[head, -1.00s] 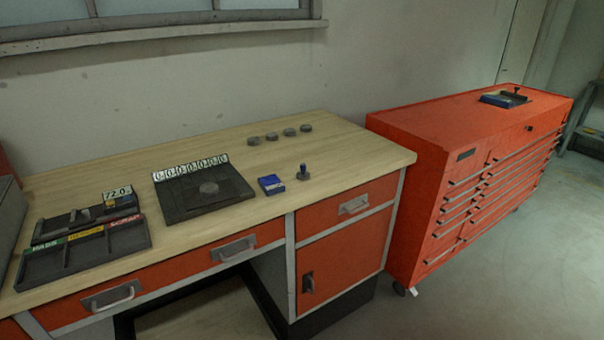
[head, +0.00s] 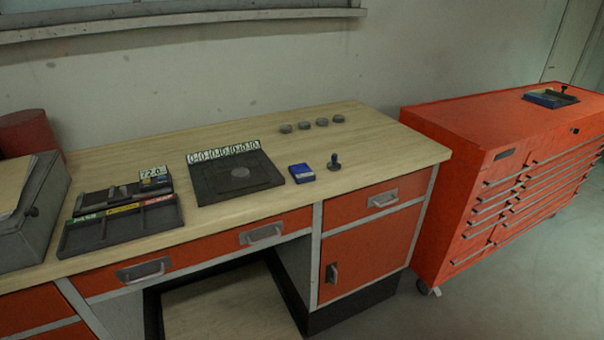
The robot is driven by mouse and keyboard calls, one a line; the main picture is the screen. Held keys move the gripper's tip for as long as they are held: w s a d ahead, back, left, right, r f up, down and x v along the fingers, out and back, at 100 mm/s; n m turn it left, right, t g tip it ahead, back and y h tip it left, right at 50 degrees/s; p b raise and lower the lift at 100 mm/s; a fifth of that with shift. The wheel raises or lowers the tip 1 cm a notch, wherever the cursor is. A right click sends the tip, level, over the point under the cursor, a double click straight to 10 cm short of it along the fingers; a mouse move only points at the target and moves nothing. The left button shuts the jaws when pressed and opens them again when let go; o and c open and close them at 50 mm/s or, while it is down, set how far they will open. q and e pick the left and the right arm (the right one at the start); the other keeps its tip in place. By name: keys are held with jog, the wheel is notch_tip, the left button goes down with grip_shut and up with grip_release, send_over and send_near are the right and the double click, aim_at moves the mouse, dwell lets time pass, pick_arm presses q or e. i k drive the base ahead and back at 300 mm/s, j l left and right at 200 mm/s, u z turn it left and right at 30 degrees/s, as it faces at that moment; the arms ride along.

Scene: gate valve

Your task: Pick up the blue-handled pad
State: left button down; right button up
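A small upright piece with a blue knob handle on a dark base (head: 334,162), which looks like the blue-handled pad, stands on the wooden desk top near its front right edge. Its underside is hidden. A blue box or packet (head: 301,173) lies just left of it, apart from it. Neither of my grippers is in view.
The desk (head: 395,150) also holds a dark plate with a row of number cards (head: 215,185), several grey discs (head: 304,126), a dark sorting tray (head: 120,224) and a grey box (head: 38,215). A red tool cabinet (head: 470,125) with a blue tray (head: 548,99) stands to the right.

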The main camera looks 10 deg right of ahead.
aim_at(333, 165)
jog(key=i+l+u, duration=0.35)
jog(key=l, duration=0.5)
jog(key=l+u, duration=0.35)
jog(key=l, duration=0.5)
jog(key=i+l+u, duration=0.1)
jog(key=l+u, duration=0.25)
jog(key=l, duration=0.6)
